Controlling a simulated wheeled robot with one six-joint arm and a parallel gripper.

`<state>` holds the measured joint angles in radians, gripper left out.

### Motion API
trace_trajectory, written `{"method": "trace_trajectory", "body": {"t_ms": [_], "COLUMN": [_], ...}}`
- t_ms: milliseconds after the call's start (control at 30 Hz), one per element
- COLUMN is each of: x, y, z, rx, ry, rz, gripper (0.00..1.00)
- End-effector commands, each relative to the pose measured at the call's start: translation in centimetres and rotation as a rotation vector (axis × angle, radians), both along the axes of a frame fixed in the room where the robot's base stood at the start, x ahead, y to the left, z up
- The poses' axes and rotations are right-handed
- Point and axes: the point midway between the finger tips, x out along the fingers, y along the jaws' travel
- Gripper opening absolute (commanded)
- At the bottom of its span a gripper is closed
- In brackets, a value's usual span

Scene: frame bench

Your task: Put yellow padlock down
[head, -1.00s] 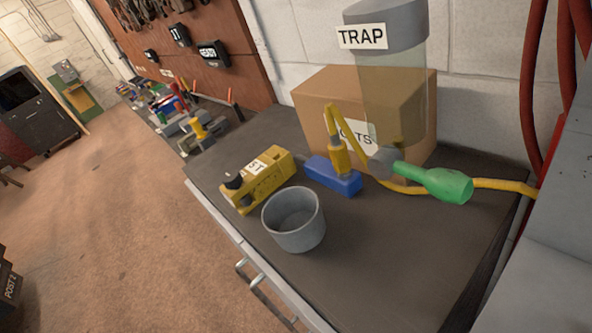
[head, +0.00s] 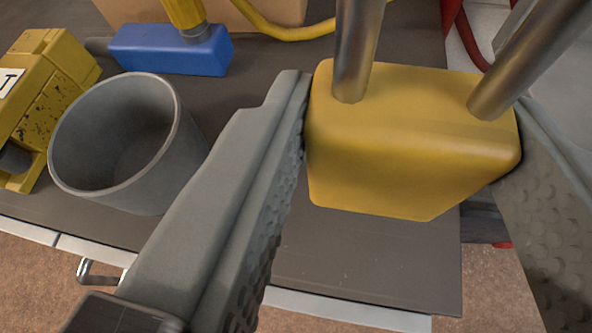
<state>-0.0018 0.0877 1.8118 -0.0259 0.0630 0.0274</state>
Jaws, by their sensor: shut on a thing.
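The yellow padlock (head: 405,140) is large and close in the head view, right of centre, with its metal shackle legs rising out of the top of the frame. My gripper (head: 405,150) is shut on it, with one grey textured finger on each side of the yellow body. The padlock hides part of the dark bench top (head: 350,255) behind it. I cannot tell whether its underside touches the bench.
A grey cup (head: 175,165) stands open left of my gripper. A yellow labelled device (head: 65,85) is at the far left. A blue block (head: 165,52) with a yellow plug (head: 187,12) stands behind the cup. Bare bench shows near the front edge, below the padlock.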

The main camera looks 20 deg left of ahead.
Motion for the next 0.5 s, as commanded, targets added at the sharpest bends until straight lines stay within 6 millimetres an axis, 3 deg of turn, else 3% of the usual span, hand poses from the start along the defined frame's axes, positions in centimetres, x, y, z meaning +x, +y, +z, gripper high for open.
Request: {"method": "trace_trajectory", "body": {"t_ms": [300,500], "x": [0.0,0.0], "y": [0.0,0.0], "z": [-4.6,-6.2], "rx": [0.001,0.000], "ry": [0.002,0.001], "rz": [0.001,0.000], "gripper": [0.19,0.19]}}
